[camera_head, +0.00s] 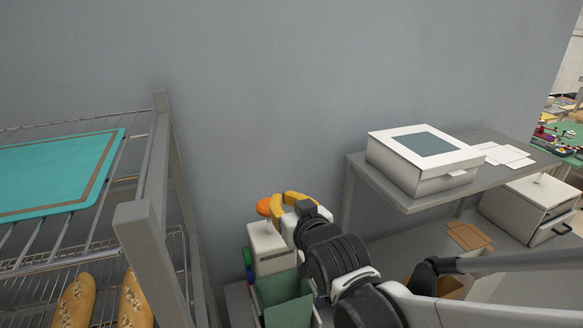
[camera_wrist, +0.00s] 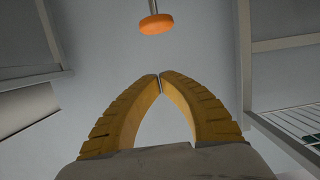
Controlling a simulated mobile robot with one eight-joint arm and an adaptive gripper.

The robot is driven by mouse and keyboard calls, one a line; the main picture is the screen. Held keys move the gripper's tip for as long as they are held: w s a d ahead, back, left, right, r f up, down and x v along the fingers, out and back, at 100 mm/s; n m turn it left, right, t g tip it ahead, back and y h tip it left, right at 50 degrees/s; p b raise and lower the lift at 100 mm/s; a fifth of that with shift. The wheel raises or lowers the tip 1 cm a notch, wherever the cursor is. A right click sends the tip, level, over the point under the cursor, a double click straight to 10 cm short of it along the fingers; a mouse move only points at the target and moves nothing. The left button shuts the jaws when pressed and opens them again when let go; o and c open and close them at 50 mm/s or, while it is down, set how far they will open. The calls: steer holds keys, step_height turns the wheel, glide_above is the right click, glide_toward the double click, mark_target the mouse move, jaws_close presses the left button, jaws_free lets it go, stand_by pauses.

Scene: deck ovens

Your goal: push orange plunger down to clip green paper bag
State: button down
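The orange plunger (camera_head: 264,207) is a round knob on a thin rod above a white box-shaped clipper (camera_head: 268,246) in the head view. The green paper bag (camera_head: 283,291) stands in front of the white clipper, low in the picture. My gripper (camera_head: 280,197) has yellow fingers and is just right of the orange knob in the head view. In the wrist view the orange knob (camera_wrist: 157,24) is beyond the fingertips, apart from them. The fingertips of my gripper (camera_wrist: 160,77) meet, with nothing between them. My arm hides the clipper's right side.
A wire rack (camera_head: 150,232) with a teal mat (camera_head: 55,170) and bread loaves (camera_head: 134,300) stands at left. A grey shelf (camera_head: 400,195) carrying a white box (camera_head: 425,158) is at right. A grey wall is behind. Small blue and green items (camera_head: 248,262) sit left of the clipper.

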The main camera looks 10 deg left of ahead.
steer(key=shift+s, duration=0.15)
steer(key=x, duration=1)
steer(key=shift+d, duration=0.1)
step_height(320, 180, down, 3)
steer(key=shift+r+b, duration=0.2)
steer(key=shift+b, duration=0.25)
steer(key=shift+f, duration=0.75)
